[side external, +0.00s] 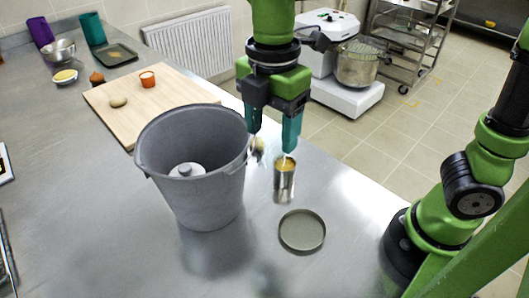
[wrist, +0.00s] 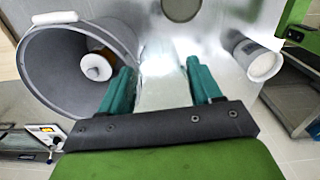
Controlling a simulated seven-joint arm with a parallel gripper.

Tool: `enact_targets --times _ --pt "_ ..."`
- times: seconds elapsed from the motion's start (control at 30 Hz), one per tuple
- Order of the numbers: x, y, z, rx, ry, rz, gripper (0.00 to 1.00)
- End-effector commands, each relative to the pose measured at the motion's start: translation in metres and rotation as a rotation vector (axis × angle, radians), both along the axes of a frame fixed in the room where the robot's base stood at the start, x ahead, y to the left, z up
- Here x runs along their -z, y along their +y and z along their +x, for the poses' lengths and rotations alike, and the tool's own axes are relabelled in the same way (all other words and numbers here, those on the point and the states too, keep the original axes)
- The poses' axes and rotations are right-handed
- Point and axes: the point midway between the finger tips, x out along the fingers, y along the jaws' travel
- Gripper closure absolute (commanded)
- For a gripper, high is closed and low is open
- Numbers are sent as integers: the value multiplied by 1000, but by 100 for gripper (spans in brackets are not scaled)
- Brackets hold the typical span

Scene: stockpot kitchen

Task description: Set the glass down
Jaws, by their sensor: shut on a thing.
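My gripper (side external: 272,143) points down above the counter, between the grey pot (side external: 205,170) and a small metal can (side external: 285,174). Its teal fingers are shut on a clear glass (wrist: 165,82), which shows as a pale, see-through shape between them in the wrist view. The glass is very faint in the side view. Whether its base touches the counter cannot be told. The pot also shows at left in the wrist view (wrist: 50,70), close to one finger.
A round grey dish (side external: 302,230) lies on the counter in front of the can. A wooden board (side external: 175,88) with small items lies behind the pot. The counter's edge runs close to the right of the can.

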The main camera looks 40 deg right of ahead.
Motion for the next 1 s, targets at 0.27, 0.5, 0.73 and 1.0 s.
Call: enact_targets --times 0.27,0.5,0.73,1.0 --pt "-1 -118 29 62 -1 -1 72" --pt "0 -191 23 85 1 1 72" --pt "8 -228 12 93 5 4 72" --pt "70 -225 12 90 9 3 72"
